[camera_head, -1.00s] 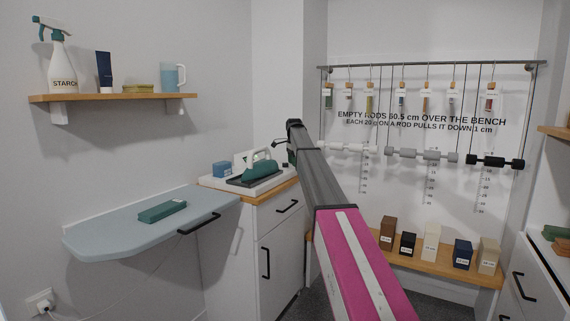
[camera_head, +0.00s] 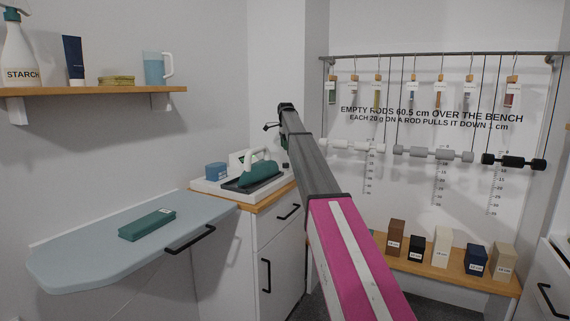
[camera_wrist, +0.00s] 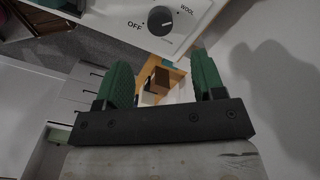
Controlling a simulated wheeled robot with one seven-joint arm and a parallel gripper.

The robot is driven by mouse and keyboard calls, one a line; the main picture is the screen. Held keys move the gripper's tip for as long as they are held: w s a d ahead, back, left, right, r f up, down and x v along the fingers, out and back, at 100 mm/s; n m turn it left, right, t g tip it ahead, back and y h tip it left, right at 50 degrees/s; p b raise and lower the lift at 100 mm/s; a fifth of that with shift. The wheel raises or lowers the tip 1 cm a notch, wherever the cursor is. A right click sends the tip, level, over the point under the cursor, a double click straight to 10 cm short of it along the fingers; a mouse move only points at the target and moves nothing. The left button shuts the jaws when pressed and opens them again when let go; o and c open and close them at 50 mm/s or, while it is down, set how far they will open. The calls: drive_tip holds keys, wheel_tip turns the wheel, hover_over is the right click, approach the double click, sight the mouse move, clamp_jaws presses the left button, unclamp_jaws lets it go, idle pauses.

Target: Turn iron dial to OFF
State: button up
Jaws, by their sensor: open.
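The iron (camera_head: 247,165), white and teal, rests on a dark plate on a white base (camera_head: 212,187) atop the corner cabinet. In the wrist view the dark round dial (camera_wrist: 160,20) sits on a white panel. The label OFF is to its left and WOOL to its upper right. A light mark shows on the dial, but its exact setting is too small to tell. My gripper (camera_wrist: 160,80) is open and empty, its green fingers apart, with the dial beyond and above the fingertips. In the head view my gripper's fingers are mostly hidden behind my arm.
A blue-grey ironing board (camera_head: 100,240) with a teal box (camera_head: 147,225) lies at left. A shelf (camera_head: 90,91) hangs above. Hanging rods (camera_head: 432,153) and a low bench with several blocks (camera_head: 441,246) are at right.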

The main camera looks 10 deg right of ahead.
sight(286, 165)
wheel_tip(286, 165, down, 9)
drive_tip(key=shift+f, duration=0.15)
drive_tip(key=c, duration=0.9)
